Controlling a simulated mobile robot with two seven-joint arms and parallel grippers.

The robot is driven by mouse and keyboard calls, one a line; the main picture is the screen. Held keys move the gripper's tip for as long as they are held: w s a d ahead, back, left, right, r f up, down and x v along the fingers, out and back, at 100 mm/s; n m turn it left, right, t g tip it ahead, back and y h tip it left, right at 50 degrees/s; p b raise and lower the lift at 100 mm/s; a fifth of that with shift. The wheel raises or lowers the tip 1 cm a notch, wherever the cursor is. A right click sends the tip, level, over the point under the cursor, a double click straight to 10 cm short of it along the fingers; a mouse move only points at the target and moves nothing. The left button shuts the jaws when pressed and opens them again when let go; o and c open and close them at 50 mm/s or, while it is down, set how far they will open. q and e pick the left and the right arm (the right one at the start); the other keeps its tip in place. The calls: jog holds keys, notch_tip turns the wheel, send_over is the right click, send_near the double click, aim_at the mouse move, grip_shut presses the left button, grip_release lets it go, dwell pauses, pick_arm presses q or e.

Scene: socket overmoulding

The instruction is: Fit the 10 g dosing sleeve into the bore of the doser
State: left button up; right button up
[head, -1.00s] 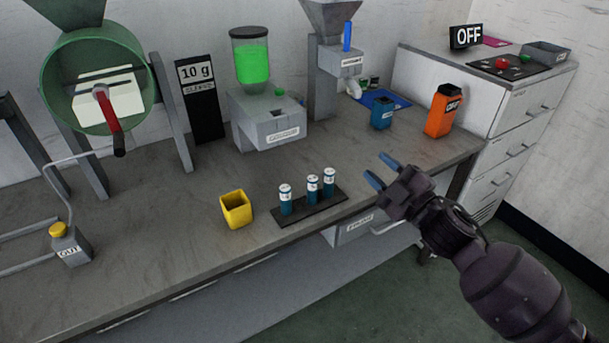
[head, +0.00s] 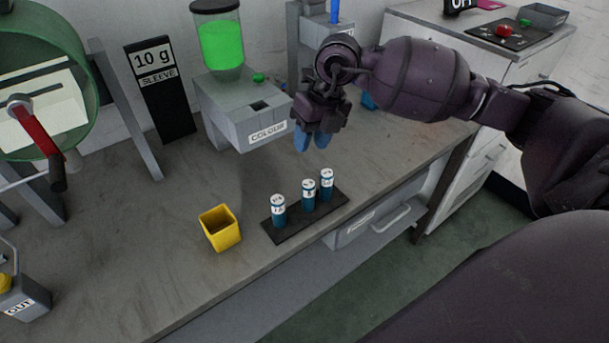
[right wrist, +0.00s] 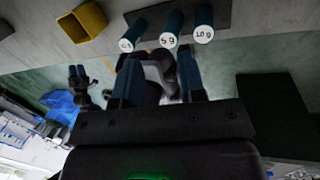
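Three blue sleeves with white tops stand upright in a black rack (head: 290,228). The right-hand one (head: 326,185) reads 10 g in the right wrist view (right wrist: 203,35); the middle one (right wrist: 169,40) reads 5 g. My right gripper (head: 313,142) points down, open and empty, right of the doser and above and behind the rack. A small dark shape with blue tips in the right wrist view looks like my left gripper (right wrist: 77,72); its opening is unclear.
A yellow open bin (head: 220,228) stands left of the rack. A black sign (head: 160,90) reads 10 g SLEEVE. A green drum with a red handle (head: 38,140) stands at left. My right arm hides part of the back right. Bare bench lies between doser and rack.

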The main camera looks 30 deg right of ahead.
aim_at(327, 173)
jog(key=d+m+h, duration=0.1)
jog(key=s+d+m+g+h, duration=0.1)
jog(key=d, duration=0.1)
jog(key=shift+d+f+h, duration=0.2)
jog(key=shift+d+h, duration=0.1)
jog(key=shift+s, duration=0.2)
jog(key=shift+f, duration=0.3)
notch_tip(327, 173, down, 4)
jog(key=shift+f+b, duration=0.25)
jog(key=shift+b, duration=0.15)
jog(key=shift+w+f, duration=0.1)
jog(key=shift+f, duration=0.6)
notch_tip(327, 173, down, 4)
jog(key=shift+a+r+b, duration=0.1)
jog(key=shift+r+b, duration=0.15)
jog(key=shift+b, duration=0.15)
jog(key=shift+f, duration=0.5)
jog(key=c, duration=0.6)
pick_arm(q)
jog(key=shift+s+f, duration=0.15)
jog(key=shift+f, duration=0.65)
